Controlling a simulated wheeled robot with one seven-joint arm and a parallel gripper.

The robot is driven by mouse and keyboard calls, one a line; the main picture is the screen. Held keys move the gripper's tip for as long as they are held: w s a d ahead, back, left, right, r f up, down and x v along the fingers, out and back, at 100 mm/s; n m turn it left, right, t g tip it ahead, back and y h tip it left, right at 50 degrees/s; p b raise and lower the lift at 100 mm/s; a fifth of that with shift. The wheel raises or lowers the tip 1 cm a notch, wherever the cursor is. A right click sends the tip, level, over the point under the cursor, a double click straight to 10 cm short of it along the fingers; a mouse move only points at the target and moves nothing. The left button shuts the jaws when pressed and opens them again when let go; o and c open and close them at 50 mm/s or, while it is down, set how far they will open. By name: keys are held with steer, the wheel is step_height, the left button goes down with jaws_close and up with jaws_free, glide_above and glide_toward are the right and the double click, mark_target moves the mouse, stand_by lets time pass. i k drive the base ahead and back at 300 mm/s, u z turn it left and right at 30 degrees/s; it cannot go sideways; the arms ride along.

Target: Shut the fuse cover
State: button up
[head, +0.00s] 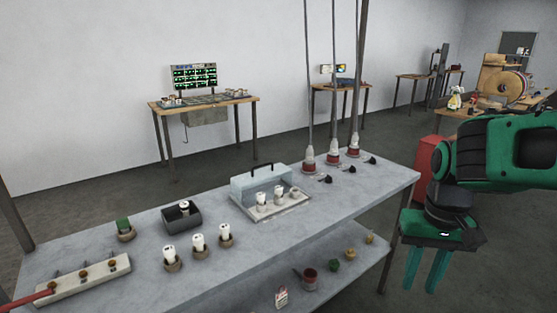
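The fuse cover (248,188) is a clear, bluish box with a black handle along its top. It stands raised at the back of a pale base plate (290,211) on the grey bench, and its front is open. Several white fuses (263,198) stand on the plate in front of and partly under the cover. My gripper (424,282) hangs at the right, beyond the bench's right end, with its two green fingers pointing down and apart. It is empty and well away from the cover.
The bench (330,195) carries a dark open box (182,218), more white fuses in holders (198,245), a green block (124,226) and a long strip with a red lever (85,278). Red-based rods (308,164) rise behind the cover's right. A lower shelf (330,265) holds small parts.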

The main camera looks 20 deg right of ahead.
mark_target(249, 175)
steer(key=z, duration=0.05)
steer(key=i, duration=1)
steer(key=u, duration=0.05)
